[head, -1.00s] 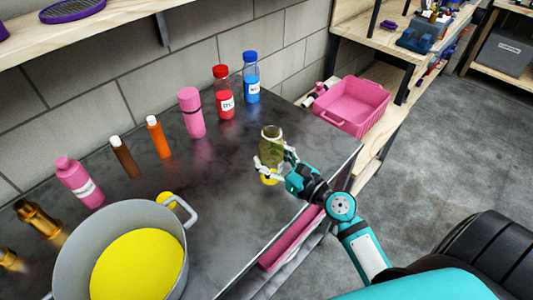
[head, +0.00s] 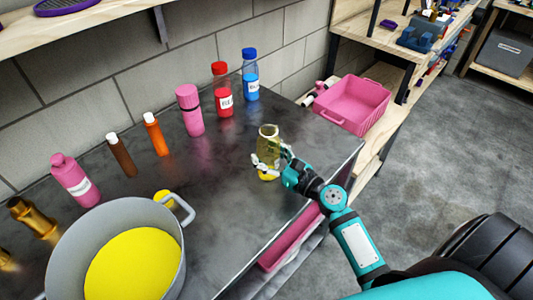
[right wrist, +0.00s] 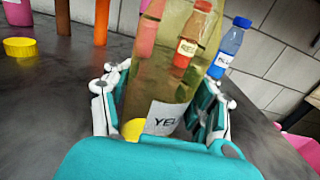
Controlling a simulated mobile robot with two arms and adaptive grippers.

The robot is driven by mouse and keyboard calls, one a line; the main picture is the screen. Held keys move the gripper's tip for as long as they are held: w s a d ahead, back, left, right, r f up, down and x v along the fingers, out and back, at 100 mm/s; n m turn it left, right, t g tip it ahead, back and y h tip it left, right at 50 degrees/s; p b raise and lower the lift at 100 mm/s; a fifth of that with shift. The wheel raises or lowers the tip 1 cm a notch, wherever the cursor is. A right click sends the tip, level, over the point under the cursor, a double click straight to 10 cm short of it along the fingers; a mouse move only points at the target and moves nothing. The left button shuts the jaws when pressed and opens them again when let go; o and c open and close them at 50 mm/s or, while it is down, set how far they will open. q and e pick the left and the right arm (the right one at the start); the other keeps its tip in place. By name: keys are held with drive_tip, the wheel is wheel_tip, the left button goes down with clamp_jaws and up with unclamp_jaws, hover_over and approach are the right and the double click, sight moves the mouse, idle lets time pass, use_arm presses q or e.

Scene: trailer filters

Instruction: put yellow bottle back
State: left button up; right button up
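The yellow bottle (head: 269,144) is see-through, uncapped and about upright near the right part of the dark workbench. Its label, starting "YE", shows in the right wrist view (right wrist: 165,118), with some yellow low inside. My right gripper (head: 270,163) has its fingers on both sides of the bottle, against its walls, and looks shut on it. I cannot tell if its base touches the bench. A yellow cap (head: 163,198) lies on the bench beside the pot; it also shows in the right wrist view (right wrist: 21,47). My left gripper is not in view.
A grey pot (head: 60,268) holding yellow stands front left. Along the wall are a red bottle (head: 223,98), a blue bottle (head: 250,82), pink bottles (head: 193,119), and orange (head: 156,139) and brown (head: 122,158) ones. A pink crate (head: 352,104) sits right. The bench middle is clear.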

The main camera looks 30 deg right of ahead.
drive_tip(key=o, duration=0.5)
drive_tip(key=shift+r, duration=0.2)
drive_tip(key=b+v, duration=0.2)
drive_tip(key=v, duration=0.9)
drive_tip(key=shift+s+d+r+b, duration=0.15)
drive_tip(key=shift+s+b, duration=0.15)
drive_tip(key=shift+s, duration=0.2)
